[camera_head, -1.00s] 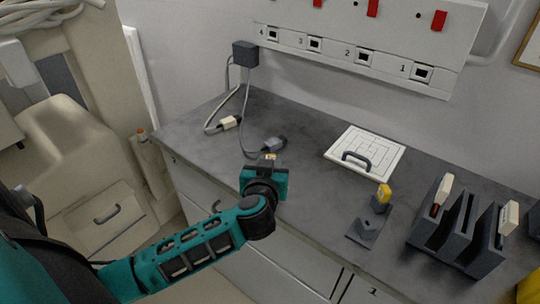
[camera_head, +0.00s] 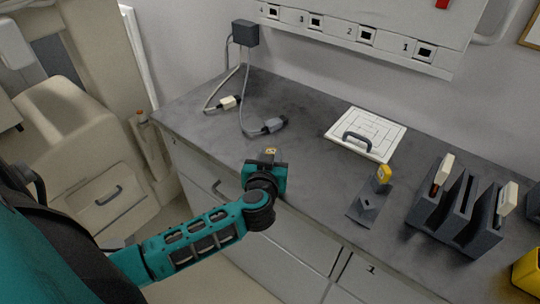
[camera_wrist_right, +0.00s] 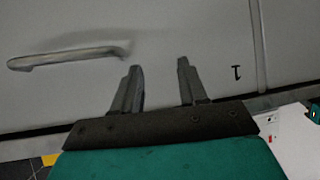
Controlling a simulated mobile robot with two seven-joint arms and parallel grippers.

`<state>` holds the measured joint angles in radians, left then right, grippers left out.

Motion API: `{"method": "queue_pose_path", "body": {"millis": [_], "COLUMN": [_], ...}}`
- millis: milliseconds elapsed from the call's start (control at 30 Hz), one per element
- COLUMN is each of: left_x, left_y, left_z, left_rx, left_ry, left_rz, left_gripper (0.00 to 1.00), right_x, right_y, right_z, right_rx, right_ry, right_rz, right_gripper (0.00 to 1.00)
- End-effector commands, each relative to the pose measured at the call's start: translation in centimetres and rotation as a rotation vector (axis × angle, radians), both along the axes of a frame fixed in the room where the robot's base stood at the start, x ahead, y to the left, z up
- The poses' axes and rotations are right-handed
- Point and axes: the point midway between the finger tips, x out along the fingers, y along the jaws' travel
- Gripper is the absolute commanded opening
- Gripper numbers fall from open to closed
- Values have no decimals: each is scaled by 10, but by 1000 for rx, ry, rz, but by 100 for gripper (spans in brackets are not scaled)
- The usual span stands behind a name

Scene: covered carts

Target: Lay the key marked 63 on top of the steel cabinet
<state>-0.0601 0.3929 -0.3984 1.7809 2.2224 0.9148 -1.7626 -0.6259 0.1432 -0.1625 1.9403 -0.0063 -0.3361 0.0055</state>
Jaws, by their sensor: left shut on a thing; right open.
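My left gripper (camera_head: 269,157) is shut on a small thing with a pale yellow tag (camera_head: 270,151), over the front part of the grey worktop. The tag looks like a key's, but its marking is too small to read and the rest is hidden in the jaws. A yellow-headed piece (camera_head: 384,174) stands in a dark holder (camera_head: 369,204) to the right. The grey-fronted cabinet (camera_head: 300,258) under the worktop may be the steel cabinet; I cannot be sure. My right gripper (camera_wrist_right: 158,82) is open and empty, in front of a grey panel marked 1 (camera_wrist_right: 215,45).
Two cabled plugs (camera_head: 228,103) (camera_head: 273,125) lie behind the left gripper. A white panel with a dark handle (camera_head: 366,134) lies on the worktop. A dark slotted rack (camera_head: 455,212) stands at the right, with a yellow object (camera_head: 527,270) beyond. The worktop's middle is bare.

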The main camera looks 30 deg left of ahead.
Motion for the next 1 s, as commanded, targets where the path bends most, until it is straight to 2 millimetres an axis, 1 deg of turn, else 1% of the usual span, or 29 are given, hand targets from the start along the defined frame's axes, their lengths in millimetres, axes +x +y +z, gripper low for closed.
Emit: {"method": "queue_pose_path", "body": {"millis": [467, 1000], "left_x": [0, -3], "left_y": [0, -2], "left_z": [-9, -27], "left_rx": [1, -6], "left_ry": [1, 14], "left_rz": [1, -2], "left_gripper": [0, 0], "right_x": [0, 0], "right_y": [0, 0], "right_z": [0, -1], "right_rx": [0, 0], "right_ry": [0, 0], "right_rz": [0, 0], "right_gripper": [43, 43]}}
